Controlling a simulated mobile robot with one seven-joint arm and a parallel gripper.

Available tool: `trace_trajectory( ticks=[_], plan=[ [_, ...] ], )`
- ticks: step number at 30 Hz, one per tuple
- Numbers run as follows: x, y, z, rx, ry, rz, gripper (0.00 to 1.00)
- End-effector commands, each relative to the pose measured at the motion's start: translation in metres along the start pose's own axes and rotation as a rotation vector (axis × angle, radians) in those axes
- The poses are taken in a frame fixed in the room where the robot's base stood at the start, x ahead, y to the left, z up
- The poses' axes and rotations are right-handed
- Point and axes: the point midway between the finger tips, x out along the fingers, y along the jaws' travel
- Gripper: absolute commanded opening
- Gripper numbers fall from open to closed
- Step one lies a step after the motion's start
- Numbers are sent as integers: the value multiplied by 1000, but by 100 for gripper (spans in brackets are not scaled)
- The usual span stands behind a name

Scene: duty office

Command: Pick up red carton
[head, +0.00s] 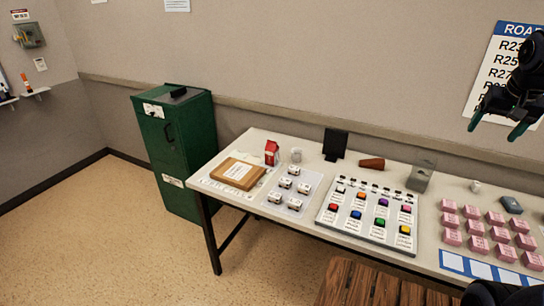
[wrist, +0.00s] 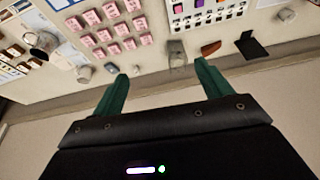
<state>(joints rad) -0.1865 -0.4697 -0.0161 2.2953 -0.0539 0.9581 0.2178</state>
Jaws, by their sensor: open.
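The red carton (head: 271,152) stands upright near the back left of the long white table (head: 255,137) in the head view. It is a small red box with a pale top, just behind a flat brown parcel. My gripper (head: 499,124) is at the upper right of the head view, raised in front of the wall and far from the carton. Its green fingers are apart, with nothing between them. In the wrist view my gripper (wrist: 162,85) is also open and empty, with the table beyond it. I cannot make out the red carton in the wrist view.
The brown parcel (head: 238,173) lies in front of the carton, and a small whitish cup (head: 296,155) stands to its right. A button panel (head: 370,215), a dark upright stand (head: 335,144) and several pink blocks (head: 476,228) occupy the table. A green cabinet (head: 182,150) stands left.

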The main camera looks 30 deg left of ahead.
Motion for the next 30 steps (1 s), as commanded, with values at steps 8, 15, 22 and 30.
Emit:
trace_trajectory(
  ticks=[8,15,22,30],
  plan=[
    [18,-60,-77,11,-25,-3,77],
    [43,-126,-131,24,-39,2,77],
    [76,-200,-172,33,-48,10,77],
    [122,-299,-199,41,-50,23,77]
  ],
)
